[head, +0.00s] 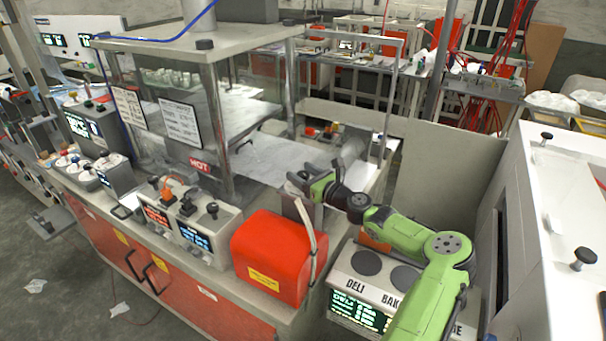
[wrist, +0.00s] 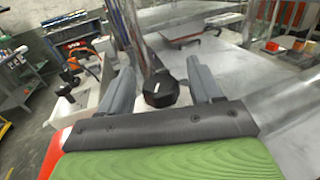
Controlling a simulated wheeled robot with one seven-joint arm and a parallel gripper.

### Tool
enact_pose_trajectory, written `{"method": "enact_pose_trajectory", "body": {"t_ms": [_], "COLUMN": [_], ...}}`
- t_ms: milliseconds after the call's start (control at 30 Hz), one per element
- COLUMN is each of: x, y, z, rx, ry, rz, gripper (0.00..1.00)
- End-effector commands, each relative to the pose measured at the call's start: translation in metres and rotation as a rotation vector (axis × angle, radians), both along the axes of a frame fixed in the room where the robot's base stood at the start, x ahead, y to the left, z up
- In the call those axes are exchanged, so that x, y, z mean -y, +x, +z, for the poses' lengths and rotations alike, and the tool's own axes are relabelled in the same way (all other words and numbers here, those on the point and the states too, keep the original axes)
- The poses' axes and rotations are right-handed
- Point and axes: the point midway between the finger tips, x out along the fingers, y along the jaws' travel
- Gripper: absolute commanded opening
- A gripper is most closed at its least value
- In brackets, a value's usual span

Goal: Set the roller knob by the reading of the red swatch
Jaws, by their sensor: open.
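My gripper (head: 302,182) is in the head view above the counter, just behind the red box. In the wrist view its two grey fingers (wrist: 160,88) stand wide apart. A black faceted knob (wrist: 160,92) with a short white mark shows between the fingers. I cannot tell its depth or whether the fingers touch it. Other black knobs stand on a control box with small screens in the head view, one of them at its right end (head: 212,209). No label names the roller knob, and I cannot make out a red swatch or its reading.
A red box (head: 272,257) stands on the counter's front edge. A glass-sided hood with a HOT sign (head: 200,165) rises behind the control box. A DELI-labelled panel (head: 352,287) lies beneath my arm. A white machine (head: 565,220) stands at right.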

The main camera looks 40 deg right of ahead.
Motion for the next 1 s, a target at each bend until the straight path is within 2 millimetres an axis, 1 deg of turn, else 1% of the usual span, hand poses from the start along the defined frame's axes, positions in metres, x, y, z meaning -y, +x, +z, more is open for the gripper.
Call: {"method": "enact_pose_trajectory", "body": {"t_ms": [100,133,433,467,767,1000], "x": [-0.0001,-0.0001,-0.0003,-0.0003,-0.0013,-0.0023], "y": [-0.0003,-0.0003,-0.0005,-0.0005,-0.0006,-0.0003], "z": [0.0,0.0,0.0001,0.0001,0.0016,0.0035], "rx": [0.0,0.0,0.0,0.0,-0.001,-0.003], "ry": [0.0,0.0,0.0,0.0,0.001,0.002], "rz": [0.0,0.0,0.001,0.001,-0.043,-0.189], "gripper": [0.64,0.61,0.15,0.14,0.14,0.14]}}
